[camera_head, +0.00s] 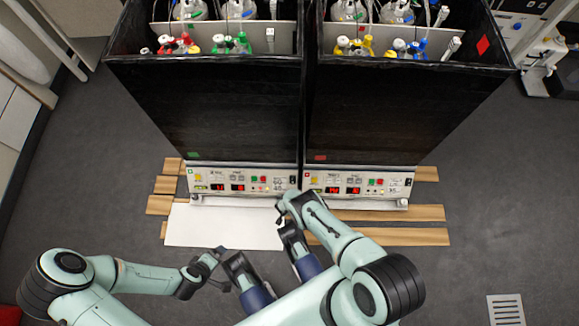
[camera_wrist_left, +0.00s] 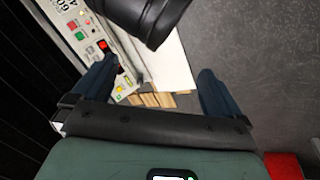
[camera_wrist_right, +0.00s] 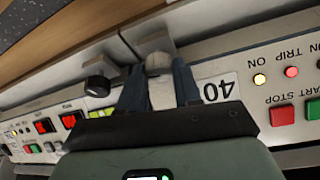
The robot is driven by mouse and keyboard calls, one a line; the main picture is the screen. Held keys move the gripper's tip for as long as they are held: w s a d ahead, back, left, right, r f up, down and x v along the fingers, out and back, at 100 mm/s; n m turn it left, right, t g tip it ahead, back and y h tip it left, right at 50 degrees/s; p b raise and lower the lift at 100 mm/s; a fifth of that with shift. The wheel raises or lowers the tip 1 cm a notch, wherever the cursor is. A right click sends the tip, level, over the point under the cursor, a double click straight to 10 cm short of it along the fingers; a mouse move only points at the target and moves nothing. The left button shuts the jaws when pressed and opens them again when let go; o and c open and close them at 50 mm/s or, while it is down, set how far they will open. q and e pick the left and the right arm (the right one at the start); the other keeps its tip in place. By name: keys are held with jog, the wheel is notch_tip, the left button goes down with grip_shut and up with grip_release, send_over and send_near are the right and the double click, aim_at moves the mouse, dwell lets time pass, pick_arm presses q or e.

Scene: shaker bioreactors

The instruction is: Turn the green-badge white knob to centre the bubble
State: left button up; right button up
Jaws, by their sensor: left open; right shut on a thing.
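The green badge (camera_head: 193,155) marks the left bioreactor (camera_head: 215,110). My right gripper (camera_head: 281,207) is low at the right end of that unit's front panel (camera_head: 240,182). In the right wrist view its fingers (camera_wrist_right: 158,72) are shut around a whitish knob (camera_wrist_right: 157,61) below the panel. A yellow-green strip, apparently the level, shows at the panel's left end (camera_head: 201,187); its bubble is too small to make out. My left gripper (camera_head: 215,264) is open and empty, low in front of the white sheet; its spread fingers show in the left wrist view (camera_wrist_left: 157,88).
The right bioreactor (camera_head: 400,110) with a red badge (camera_head: 320,157) stands close beside the left one. A dark knob (camera_wrist_right: 97,88) is near my right fingers. A white sheet (camera_head: 222,226) and wooden slats (camera_head: 400,236) lie on the floor.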

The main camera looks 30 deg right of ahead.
jog(key=n+p, duration=0.1)
jog(key=n, duration=0.1)
jog(key=shift+s+d+r+n+t+y+p, duration=0.1)
jog(key=shift+n+t+y+p, duration=0.2)
jog(key=shift+y+p, duration=0.1)
pick_arm(q)
jog(key=shift+g+h, duration=0.3)
jog(key=shift+g, duration=0.2)
jog(key=shift+s+d+r, duration=0.3)
jog(key=shift+s+r, duration=0.1)
jog(key=shift+s, duration=0.2)
jog(key=shift+s+d+r, duration=0.3)
jog(key=shift+s+r, duration=0.1)
jog(key=shift+s, duration=0.15)
jog(key=shift+s+d+r, duration=0.3)
jog(key=shift+s+r, duration=0.1)
jog(key=shift+s, duration=0.2)
pick_arm(e)
jog(key=shift+n+y, duration=0.3)
jog(key=shift+n, duration=0.7)
jog(key=o, duration=1)
jog(key=shift+o, duration=0.2)
